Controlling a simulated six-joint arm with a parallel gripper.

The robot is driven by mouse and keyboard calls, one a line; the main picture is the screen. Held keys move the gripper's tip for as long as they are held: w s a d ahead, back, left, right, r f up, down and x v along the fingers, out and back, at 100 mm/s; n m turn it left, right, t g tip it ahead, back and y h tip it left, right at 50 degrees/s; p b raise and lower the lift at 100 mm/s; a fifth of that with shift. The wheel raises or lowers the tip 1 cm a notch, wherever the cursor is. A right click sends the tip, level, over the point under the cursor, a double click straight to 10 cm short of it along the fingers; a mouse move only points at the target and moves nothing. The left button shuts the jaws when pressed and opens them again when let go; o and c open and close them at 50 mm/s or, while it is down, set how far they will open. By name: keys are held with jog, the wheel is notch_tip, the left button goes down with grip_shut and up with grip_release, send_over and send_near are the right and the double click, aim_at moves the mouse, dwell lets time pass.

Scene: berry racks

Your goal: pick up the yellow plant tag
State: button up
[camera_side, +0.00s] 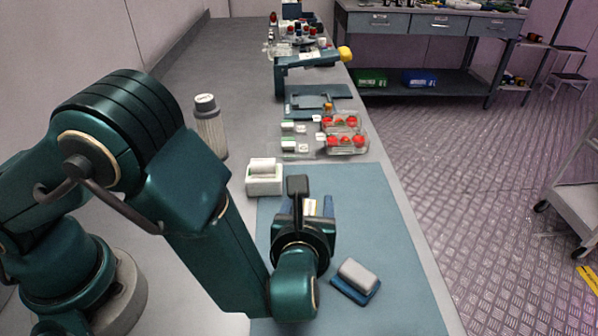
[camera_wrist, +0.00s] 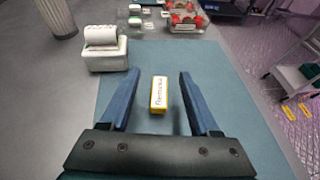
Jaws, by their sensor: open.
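The yellow plant tag (camera_wrist: 159,94) lies on the blue-grey mat (camera_wrist: 225,75) in the wrist view. It shows a white face with dark lettering and yellow edges. My gripper (camera_wrist: 158,73) is open, with one blue finger on each side of the tag and a gap to both. Nothing is held. In the side view my gripper (camera_side: 311,207) is over the mat, and a small part of the tag (camera_side: 310,207) shows between the fingers, partly hidden by the wrist. I cannot tell the exact height of the fingers above the mat.
A white label dispenser (camera_side: 264,180) stands at the mat's far left corner. A grey-and-blue block (camera_side: 357,278) lies on the mat at right. Clear boxes of red berries (camera_side: 345,141) stand beyond the mat.

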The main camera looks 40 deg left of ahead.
aim_at(311, 202)
notch_tip(311, 202, down, 2)
jog(key=shift+w, duration=0.1)
jog(key=shift+x, duration=2.55)
grip_shut()
